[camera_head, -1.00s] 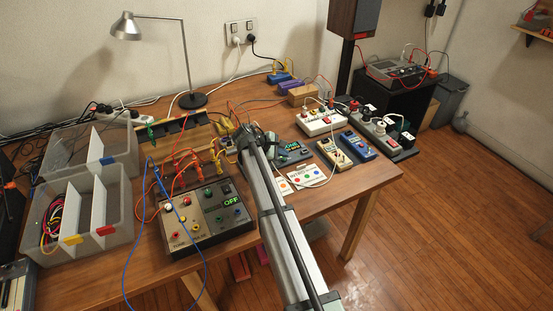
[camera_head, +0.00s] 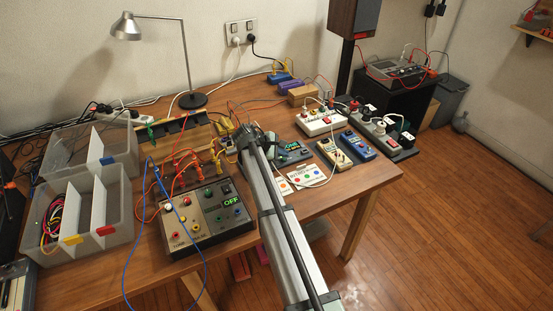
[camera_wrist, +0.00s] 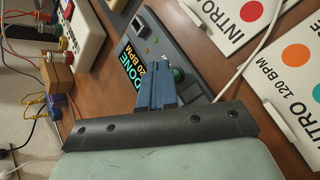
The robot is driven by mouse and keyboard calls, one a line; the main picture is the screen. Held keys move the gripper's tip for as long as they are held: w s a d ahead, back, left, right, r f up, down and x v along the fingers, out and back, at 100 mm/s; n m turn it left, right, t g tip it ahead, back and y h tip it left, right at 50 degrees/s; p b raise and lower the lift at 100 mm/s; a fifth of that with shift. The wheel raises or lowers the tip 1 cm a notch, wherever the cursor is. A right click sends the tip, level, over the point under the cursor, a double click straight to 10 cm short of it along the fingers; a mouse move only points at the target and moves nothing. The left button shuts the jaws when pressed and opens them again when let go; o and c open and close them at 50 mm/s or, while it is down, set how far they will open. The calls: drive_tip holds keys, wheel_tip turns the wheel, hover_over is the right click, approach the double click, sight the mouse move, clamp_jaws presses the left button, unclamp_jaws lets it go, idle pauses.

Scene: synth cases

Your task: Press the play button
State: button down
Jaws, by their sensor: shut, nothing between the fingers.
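A dark blue-grey device (camera_head: 291,154) lies on the table, just right of my arm in the head view. In the wrist view the device (camera_wrist: 167,38) has a lit display (camera_wrist: 133,65) reading "DONE" and "120 BPM". In the head view my arm hides the fingertips.
White cards with coloured dots (camera_wrist: 290,75) lie beside the device, and a white cable (camera_wrist: 250,50) runs near it. A cream box (camera_head: 333,153) and a blue box (camera_head: 356,145) stand to the right. A black-and-tan panel (camera_head: 207,218) reading "OFF" stands left of my arm.

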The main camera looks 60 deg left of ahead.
sight(282, 161)
drive_tip(key=shift+f, duration=0.1)
idle(0.3)
drive_tip(key=shift+f, duration=0.4)
idle(0.4)
drive_tip(key=shift+r, duration=0.5)
drive_tip(key=shift+r, duration=0.1)
wheel_tip(282, 161, up, 6)
drive_tip(key=shift+f, duration=0.1)
idle(0.8)
